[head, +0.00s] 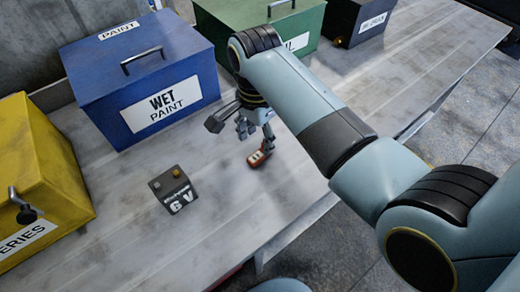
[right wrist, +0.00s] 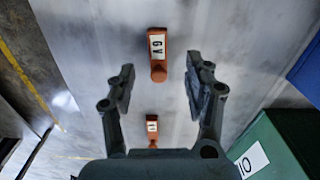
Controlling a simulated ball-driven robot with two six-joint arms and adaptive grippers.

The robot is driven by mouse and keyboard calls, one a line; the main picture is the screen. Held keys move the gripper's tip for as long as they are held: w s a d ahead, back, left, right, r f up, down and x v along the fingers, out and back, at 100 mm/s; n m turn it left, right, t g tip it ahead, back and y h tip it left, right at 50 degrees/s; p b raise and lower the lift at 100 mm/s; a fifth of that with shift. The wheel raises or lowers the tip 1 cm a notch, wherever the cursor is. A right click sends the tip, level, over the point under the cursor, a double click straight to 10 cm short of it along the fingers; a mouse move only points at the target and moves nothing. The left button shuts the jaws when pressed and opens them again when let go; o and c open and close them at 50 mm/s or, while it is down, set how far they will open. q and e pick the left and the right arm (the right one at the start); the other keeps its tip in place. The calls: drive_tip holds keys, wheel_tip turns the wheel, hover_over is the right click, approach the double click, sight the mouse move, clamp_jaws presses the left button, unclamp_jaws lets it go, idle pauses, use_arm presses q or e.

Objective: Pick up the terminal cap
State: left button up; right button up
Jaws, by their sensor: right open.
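A small red piece with a white label, apparently the terminal cap (head: 257,159), lies on the grey bench just below my right gripper (head: 256,133). In the right wrist view, a red-orange labelled piece (right wrist: 158,60) lies between and beyond the fingertips of the open gripper (right wrist: 161,72), which holds nothing. A second, similar red-orange piece (right wrist: 152,130) shows lower down, nearer the palm. I cannot tell which of the two is the one in the head view. The gripper appears above the bench and apart from the pieces. My left gripper is not in view.
A dark 6 V battery (head: 174,190) sits on the bench left of the gripper. A blue wet paint box (head: 140,75), a yellow batteries box (head: 40,180), a green box (head: 220,25) and a dark box (head: 360,20) stand around. The bench front is mostly clear.

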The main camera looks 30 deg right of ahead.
sight(258, 155)
drive_tip(key=shift+f, duration=0.4)
wheel_tip(258, 155, down, 4)
drive_tip(key=shift+s+f, duration=0.15)
drive_tip(key=shift+f, duration=0.3)
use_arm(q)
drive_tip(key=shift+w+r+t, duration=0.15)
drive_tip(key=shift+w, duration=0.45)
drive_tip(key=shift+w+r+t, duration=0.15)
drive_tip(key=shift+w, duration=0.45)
use_arm(e)
drive_tip(key=c, duration=1)
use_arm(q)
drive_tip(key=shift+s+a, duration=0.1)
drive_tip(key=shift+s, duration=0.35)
